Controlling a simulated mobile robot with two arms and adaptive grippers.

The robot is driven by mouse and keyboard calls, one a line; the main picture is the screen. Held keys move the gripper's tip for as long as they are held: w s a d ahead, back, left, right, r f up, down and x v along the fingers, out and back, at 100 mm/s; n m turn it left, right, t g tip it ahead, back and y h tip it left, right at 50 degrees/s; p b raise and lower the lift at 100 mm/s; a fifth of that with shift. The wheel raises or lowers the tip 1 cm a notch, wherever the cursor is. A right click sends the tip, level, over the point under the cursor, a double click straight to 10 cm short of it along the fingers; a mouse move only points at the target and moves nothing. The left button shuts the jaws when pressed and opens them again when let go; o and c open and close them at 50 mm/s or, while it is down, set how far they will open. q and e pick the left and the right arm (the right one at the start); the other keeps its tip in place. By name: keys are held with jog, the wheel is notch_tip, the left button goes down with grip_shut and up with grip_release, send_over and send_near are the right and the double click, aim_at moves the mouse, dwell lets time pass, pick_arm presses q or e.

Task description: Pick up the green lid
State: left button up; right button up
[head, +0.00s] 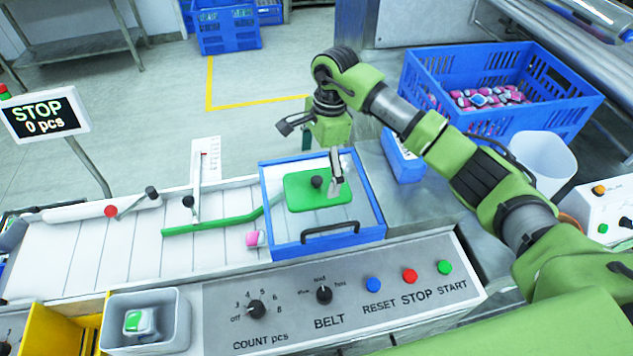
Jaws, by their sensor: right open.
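The green lid (299,190) is a flat green plate with a black knob (316,182) on top. It lies inside a blue-framed box with clear sides (375,229) at the right end of the white belt. My right gripper (312,158) is over the far side of the box, with its fingers spread and nothing between them. One finger points left beyond the box. The other hangs down just right of the knob and overlaps the lid's right part in the picture; I cannot tell if it touches. My left gripper is not in view.
A black handle (330,230) is on the box's near side. A green guide bar (210,226) and a pink piece (252,239) are on the belt to the left. A control panel (345,290) lies in front. A blue crate (560,112) and a white bin (541,160) stand right.

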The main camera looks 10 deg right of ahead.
aim_at(317, 180)
jog(key=f, duration=0.1)
jog(key=f+p, duration=0.1)
jog(key=f, duration=0.1)
jog(key=shift+s+a+p, duration=0.1)
jog(key=shift+a+p, duration=0.15)
jog(key=shift+p, duration=0.1)
jog(key=shift+f, duration=0.45)
jog(key=shift+c, duration=1.2)
jog(key=shift+s, duration=0.1)
jog(key=c, duration=2.5)
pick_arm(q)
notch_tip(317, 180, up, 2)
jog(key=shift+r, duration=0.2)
pick_arm(e)
grip_shut()
